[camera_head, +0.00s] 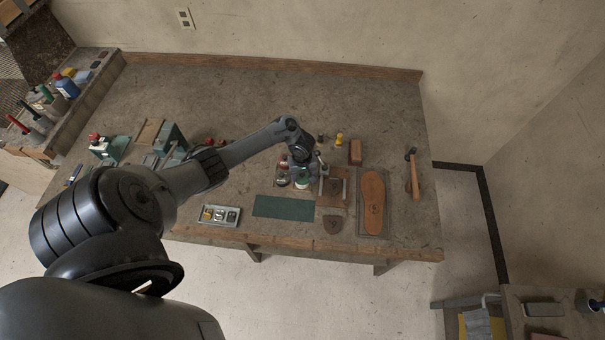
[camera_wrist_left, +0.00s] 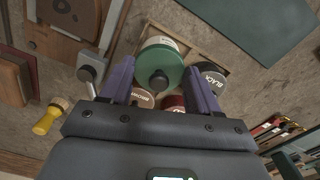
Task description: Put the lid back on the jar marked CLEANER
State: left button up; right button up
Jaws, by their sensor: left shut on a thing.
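My left gripper (camera_head: 303,170) is over the front middle of the workbench. In the left wrist view its two purple fingers (camera_wrist_left: 160,85) are on either side of a round green lid (camera_wrist_left: 152,62) with a dark knob, and it is shut on this lid. A white label (camera_wrist_left: 161,42) shows at the lid's far edge; its writing is too small to read. Whether the lid sits on a jar or is held above one cannot be told. Beside it is a dark-lidded jar marked BLACK (camera_wrist_left: 213,76). A brown lid and a red lid (camera_wrist_left: 173,102) are partly hidden by the gripper.
A leather sole (camera_head: 373,204) on a board and a hammer (camera_head: 414,174) lie to the right. A brown block (camera_head: 355,152) stands behind. The back of the bench is clear.

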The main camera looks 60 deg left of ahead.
pick_arm(q)
jog(key=o, duration=1.3)
jog(key=shift+c, duration=0.2)
jog(key=shift+r, duration=0.15)
jog(key=shift+r+p, duration=2.4)
jog(key=shift+p, duration=0.85)
jog(key=shift+r+p, duration=1)
jog(key=shift+p, duration=0.05)
